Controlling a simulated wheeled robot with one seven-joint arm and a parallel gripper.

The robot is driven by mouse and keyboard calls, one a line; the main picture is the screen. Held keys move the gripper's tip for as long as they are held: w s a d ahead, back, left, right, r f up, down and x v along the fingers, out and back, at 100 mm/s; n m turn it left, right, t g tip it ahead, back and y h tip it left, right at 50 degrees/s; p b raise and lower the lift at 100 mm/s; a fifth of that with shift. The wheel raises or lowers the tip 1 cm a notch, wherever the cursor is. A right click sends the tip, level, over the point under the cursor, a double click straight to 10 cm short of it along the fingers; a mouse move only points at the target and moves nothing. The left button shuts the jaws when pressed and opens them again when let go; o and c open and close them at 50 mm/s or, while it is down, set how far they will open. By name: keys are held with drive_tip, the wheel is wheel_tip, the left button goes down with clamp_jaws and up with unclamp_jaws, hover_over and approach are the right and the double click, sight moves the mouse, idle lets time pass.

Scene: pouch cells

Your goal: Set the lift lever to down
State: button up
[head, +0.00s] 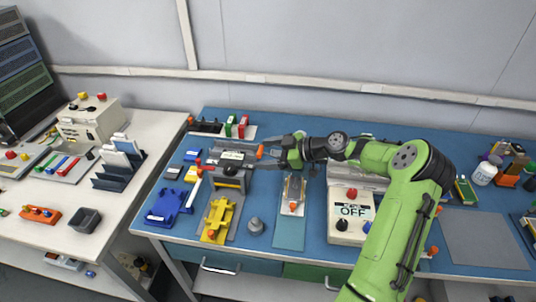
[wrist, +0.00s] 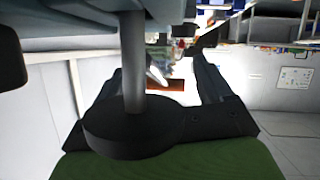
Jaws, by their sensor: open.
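My gripper (head: 268,152) is in the middle of the head view, stretched to the left above the blue bench, with its dark fingers apart. An orange handle end (head: 260,151), which may be the lift lever, shows by the fingertips, at the right of a grey device (head: 232,156). I cannot tell whether they touch. A white bar (head: 194,190) with a red end stands left of the device; its role is unclear. The wrist view shows the open fingers (wrist: 157,82) with an orange-brown piece (wrist: 168,85) between them, partly hidden by a grey post (wrist: 132,65).
A yellow fixture (head: 217,218) and a blue holder (head: 170,206) sit at the bench's front left. A grey knob-like piece (head: 256,225) stands near the front. A box with an OFF sign (head: 352,212) is right of them. A grey mat (head: 485,240) lies bare at right.

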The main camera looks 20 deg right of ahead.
drive_tip(key=shift+r, duration=0.1)
clamp_jaws()
drive_tip(key=shift+a+f+n+g+h+b, duration=0.15)
drive_tip(key=shift+f+g+h+b, duration=0.35)
drive_tip(key=shift+f+g+h, duration=0.45)
drive_tip(key=shift+a+f+n+g+h+b, duration=0.1)
drive_tip(key=shift+f+n+g+h+b, duration=0.1)
drive_tip(key=shift+f+g+h+b, duration=0.65)
drive_tip(key=shift+a+f+n+g+h+b, duration=0.15)
drive_tip(key=shift+f+g+h, duration=0.15)
drive_tip(key=shift+g+h, duration=0.7)
drive_tip(key=shift+d+f+t+h, duration=0.1)
drive_tip(key=shift+t+h, duration=0.2)
drive_tip(key=shift+h, duration=0.1)
unclamp_jaws()
drive_tip(key=p+v, duration=0.4)
drive_tip(key=v, duration=1.2)
